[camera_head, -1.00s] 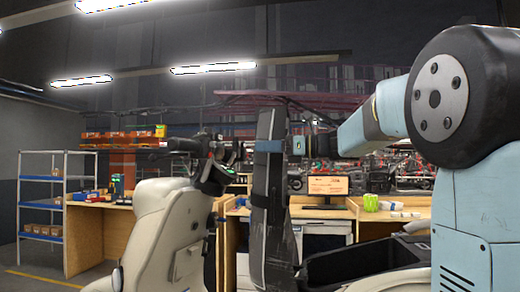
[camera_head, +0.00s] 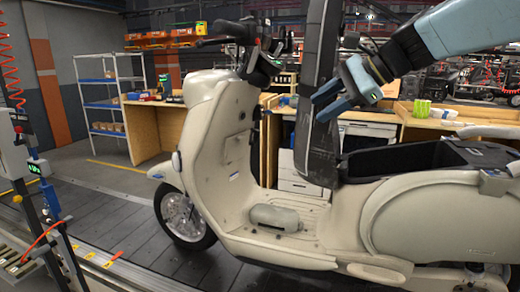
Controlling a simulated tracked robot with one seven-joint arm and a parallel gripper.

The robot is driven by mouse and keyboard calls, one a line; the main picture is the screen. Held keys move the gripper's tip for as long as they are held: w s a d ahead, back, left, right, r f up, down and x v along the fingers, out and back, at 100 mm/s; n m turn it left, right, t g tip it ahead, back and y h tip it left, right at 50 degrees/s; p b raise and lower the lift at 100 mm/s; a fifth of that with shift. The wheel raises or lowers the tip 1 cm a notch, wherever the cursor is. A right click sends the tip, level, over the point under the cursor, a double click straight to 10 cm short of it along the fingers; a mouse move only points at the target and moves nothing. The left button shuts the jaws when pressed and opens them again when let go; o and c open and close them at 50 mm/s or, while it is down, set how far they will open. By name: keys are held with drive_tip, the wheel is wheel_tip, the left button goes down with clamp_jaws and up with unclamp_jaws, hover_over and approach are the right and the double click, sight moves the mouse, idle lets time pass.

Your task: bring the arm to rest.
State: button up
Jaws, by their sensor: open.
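My gripper (camera_head: 320,105) is in the upper middle of the head view, at the end of my blue and black arm, which reaches in from the upper right. Its two blue fingers point left and are apart, with nothing seen between them.
The scooter stands on the dark slat conveyor (camera_head: 120,215). A post with devices and a red coiled hose (camera_head: 12,70) is at the left edge. Behind are a blue shelf rack (camera_head: 102,103), wooden benches (camera_head: 148,132) and a green item (camera_head: 421,108). Floor at left is clear.

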drive_tip(key=s+d+f+n+h, duration=0.4)
drive_tip(key=s+f+n, duration=0.2)
drive_tip(key=s+f, duration=0.1)
drive_tip(key=s+d+f+n+h, duration=0.5)
drive_tip(key=s+f+n, duration=0.2)
drive_tip(key=f, duration=0.1)
drive_tip(key=shift+s+f+n+t, duration=0.15)
drive_tip(key=shift+s+n+t, duration=0.05)
drive_tip(key=shift+n+t, duration=0.1)
drive_tip(key=shift+d, duration=0.1)
idle(2.1)
drive_tip(key=shift+d, duration=0.2)
